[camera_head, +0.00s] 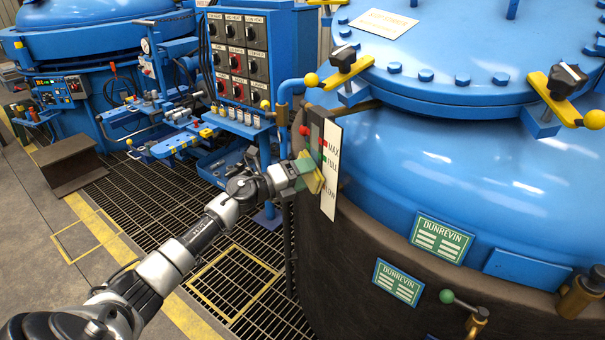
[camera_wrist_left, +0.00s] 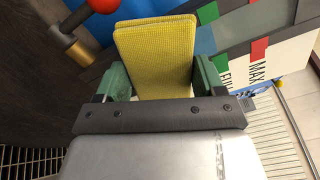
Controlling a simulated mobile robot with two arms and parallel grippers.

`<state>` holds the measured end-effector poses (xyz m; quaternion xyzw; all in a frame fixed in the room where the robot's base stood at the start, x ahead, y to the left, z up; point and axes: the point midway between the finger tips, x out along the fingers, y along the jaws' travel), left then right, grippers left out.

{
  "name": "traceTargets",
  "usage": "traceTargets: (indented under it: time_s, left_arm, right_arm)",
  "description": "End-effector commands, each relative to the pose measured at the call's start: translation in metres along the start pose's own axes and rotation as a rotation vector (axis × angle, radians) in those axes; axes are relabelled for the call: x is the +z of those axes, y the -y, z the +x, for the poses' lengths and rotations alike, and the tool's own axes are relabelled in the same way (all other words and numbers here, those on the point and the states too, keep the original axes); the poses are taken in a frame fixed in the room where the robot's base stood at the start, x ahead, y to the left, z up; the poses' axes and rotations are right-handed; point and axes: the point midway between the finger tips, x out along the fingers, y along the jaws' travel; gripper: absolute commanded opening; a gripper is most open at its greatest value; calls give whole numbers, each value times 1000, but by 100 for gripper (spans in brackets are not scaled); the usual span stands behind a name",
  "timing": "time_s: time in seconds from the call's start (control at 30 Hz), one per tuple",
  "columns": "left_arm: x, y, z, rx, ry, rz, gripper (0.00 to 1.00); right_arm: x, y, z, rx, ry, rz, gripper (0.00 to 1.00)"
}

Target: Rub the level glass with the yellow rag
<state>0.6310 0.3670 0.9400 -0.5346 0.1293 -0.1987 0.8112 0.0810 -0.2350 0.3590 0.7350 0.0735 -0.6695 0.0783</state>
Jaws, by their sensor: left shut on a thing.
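The yellow rag (camera_wrist_left: 155,58) is a folded, textured pad held upright between the green fingers of my left gripper (camera_wrist_left: 160,82). In the head view my left gripper (camera_head: 305,172) is shut on the rag (camera_head: 316,183), in front of the lower part of the level gauge. The level glass (camera_head: 316,128) is a narrow dark upright strip on the side of the blue vessel, beside a white plate (camera_head: 331,150) marked MAX, FULL and LOW. The gripper and rag hide its lower part. I cannot tell whether the rag touches the glass. The plate also shows right of the rag in the left wrist view (camera_wrist_left: 268,62).
The blue vessel (camera_head: 450,170) with its bolted lid fills the right side. A red knob (camera_wrist_left: 102,4) on a brass fitting stands left of the rag. A control panel (camera_head: 238,58) stands behind my arm. Floor grating (camera_head: 150,200) lies open to the left.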

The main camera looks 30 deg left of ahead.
Motion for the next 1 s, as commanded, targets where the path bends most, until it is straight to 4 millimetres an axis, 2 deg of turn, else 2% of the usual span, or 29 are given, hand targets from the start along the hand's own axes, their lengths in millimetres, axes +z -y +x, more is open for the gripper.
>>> traceTargets:
  time_s: [0.03, 0.2, 0.57, 1.0]
  left_arm:
    - [-5, -9, 1, 0, -1, -1, 50]
    - [-10, -22, 2, 0, -1, -1, 50]
    - [-11, -22, 2, 0, -2, -1, 50]
    - [-10, -23, -39, 3, -1, -1, 50]
  right_arm:
    - [1, 0, 8, 0, 0, 0, 0]
    - [2, 0, 20, 0, 0, 0, 0]
    - [2, 0, 19, 0, 0, 0, 0]
    - [2, 0, 18, 0, 0, 0, 0]
